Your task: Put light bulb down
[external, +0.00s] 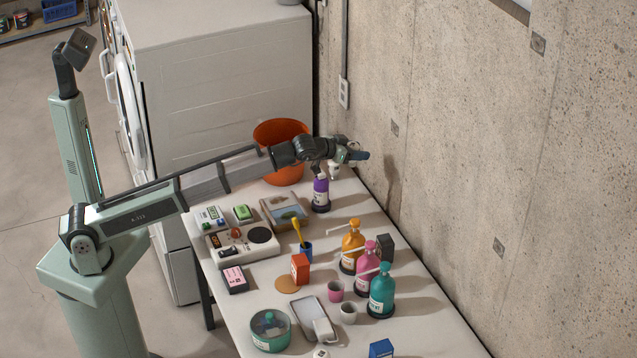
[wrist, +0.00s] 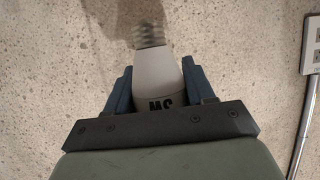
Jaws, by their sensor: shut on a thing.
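The light bulb (wrist: 158,75) has a white body with dark lettering and a grey screw base, which points to the top of the wrist view. My gripper (wrist: 155,85) is shut on its body, with one blue finger on each side. In the external view my gripper (external: 358,155) is above the far end of the white table (external: 250,298), close to the concrete wall. It is a little above and right of the purple bottle (external: 320,194). I cannot clearly make out the bulb in the external view.
An orange bucket (external: 281,183) stands behind the gripper. Orange, pink (external: 368,272) and teal (external: 381,297) pump bottles line the wall side. A control box (external: 241,246), cups and small boxes crowd the table.

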